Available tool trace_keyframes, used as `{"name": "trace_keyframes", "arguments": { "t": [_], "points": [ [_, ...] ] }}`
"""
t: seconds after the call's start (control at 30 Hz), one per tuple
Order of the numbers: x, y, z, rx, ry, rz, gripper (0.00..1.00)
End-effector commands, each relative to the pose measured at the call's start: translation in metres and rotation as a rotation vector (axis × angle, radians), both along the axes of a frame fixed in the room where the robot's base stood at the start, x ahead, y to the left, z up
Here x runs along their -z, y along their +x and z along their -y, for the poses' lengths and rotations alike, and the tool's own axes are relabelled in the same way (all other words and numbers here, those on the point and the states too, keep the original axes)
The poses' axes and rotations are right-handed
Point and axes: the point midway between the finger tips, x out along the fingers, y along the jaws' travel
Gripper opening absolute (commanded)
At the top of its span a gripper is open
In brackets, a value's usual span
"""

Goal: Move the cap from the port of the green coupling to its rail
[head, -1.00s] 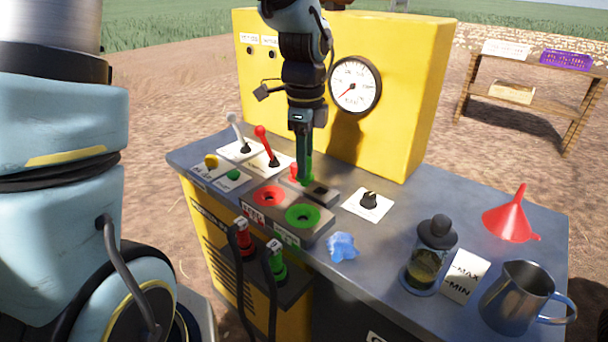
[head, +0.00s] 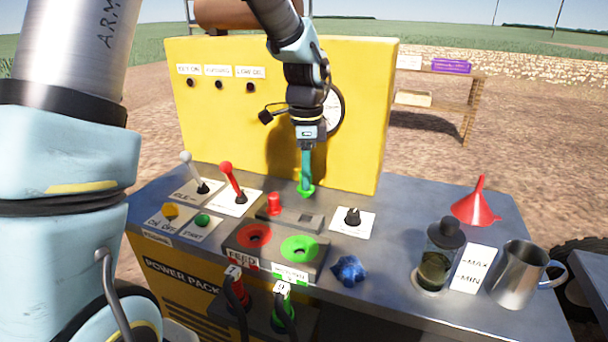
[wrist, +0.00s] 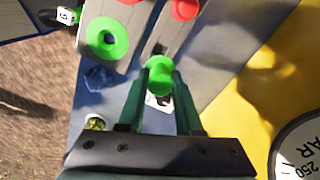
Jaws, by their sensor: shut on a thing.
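My gripper (head: 305,182) is shut on the green cap (head: 306,191). In the head view it hangs over the console, just behind and above the grey rail (head: 292,217). The red cap (head: 275,204) stands at the rail's left end, and a dark empty slot shows at its right. The green port (head: 299,249) is uncovered, beside the red port (head: 254,236). In the wrist view the green cap (wrist: 160,76) is between the fingertips, near the end of the rail (wrist: 168,38), and the green port (wrist: 107,38) is at upper left. I cannot tell the cap's height.
A black knob (head: 352,217) is close right of the rail. The red lever (head: 230,178) is at left. A blue rag (head: 349,270), glass jar (head: 440,262), metal jug (head: 520,272) and red funnel (head: 475,206) stand rightward. The yellow panel (head: 230,110) rises behind.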

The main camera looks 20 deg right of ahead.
Motion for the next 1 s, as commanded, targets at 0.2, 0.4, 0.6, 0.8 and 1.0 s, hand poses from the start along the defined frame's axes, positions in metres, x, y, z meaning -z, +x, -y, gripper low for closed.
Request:
{"name": "trace_keyframes", "arguments": {
  "t": [0.2, 0.4, 0.6, 0.8, 1.0],
  "points": [
    [0.018, 0.0, 0.0, 0.001, 0.0, 0.0, 0.0],
    [0.038, 0.0, 0.0, 0.001, 0.0, 0.0, 0.0],
    [0.052, 0.0, -0.001, 0.001, 0.002, -0.002, 0.0],
    [0.059, 0.0, 0.0, 0.001, 0.0, -0.001, 0.0],
    [0.059, 0.0, 0.0, 0.001, 0.0, 0.0, 0.0]
  ]
}}
